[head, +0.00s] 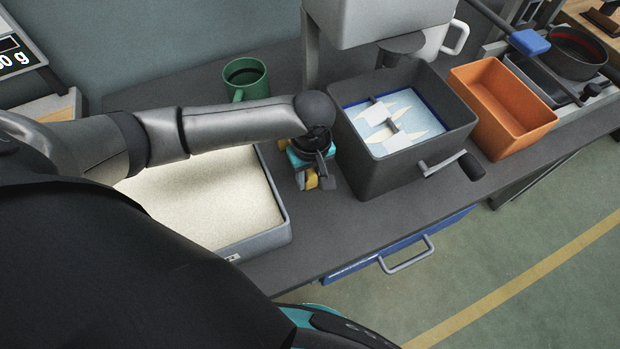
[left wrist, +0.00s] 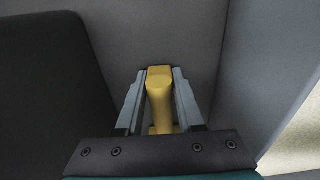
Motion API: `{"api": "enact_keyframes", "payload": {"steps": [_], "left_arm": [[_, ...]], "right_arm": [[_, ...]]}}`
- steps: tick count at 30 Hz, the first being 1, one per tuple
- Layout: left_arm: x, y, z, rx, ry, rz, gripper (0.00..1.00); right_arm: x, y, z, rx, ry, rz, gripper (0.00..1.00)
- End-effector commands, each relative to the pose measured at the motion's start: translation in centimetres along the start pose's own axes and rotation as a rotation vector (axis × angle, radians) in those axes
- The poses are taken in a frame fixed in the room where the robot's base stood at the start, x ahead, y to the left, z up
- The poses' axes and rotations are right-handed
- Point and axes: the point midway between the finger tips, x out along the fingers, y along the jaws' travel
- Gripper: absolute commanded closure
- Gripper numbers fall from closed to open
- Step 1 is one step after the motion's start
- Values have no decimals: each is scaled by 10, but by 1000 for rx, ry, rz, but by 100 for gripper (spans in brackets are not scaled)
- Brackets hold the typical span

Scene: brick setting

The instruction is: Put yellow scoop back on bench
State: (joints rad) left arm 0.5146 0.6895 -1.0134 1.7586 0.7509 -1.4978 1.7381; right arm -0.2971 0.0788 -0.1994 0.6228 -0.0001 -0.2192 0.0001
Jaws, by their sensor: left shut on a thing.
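The yellow scoop (head: 311,180) is held in my left gripper (head: 318,181), over the dark bench (head: 345,225) between a grey tray and a dark box. In the left wrist view the yellow scoop (left wrist: 159,95) stands between the two grey fingers of my left gripper (left wrist: 160,95), which are shut on it. The bench surface (left wrist: 190,40) lies beyond the fingertips. I cannot tell if the scoop touches the bench. My arm and gripper hide much of the scoop in the head view. My right gripper is not in view.
A grey tray of pale grains (head: 285,225) stands to the left. A dark box with a crank (head: 385,170) stands right, then an orange bin (head: 508,130). A green mug (head: 246,80) is behind. The bench strip in front, above the blue drawer (head: 360,268), is clear.

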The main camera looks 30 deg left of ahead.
Motion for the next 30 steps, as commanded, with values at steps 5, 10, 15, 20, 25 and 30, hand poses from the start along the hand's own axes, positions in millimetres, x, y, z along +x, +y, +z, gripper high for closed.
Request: {"api": "enact_keyframes", "payload": {"steps": [5,10,15,20,25,30], "left_arm": [[4,1,0,1,0,2,100],[5,0,0,1,0,1,100],[7,0,0,1,-1,1,52],[7,0,0,1,0,1,34],[7,0,0,1,0,1,33],[4,1,0,2,1,3,33]], "right_arm": [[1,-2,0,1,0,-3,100],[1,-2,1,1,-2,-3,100],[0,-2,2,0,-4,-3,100],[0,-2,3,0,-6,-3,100],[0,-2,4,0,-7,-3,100],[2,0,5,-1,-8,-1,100]]}}
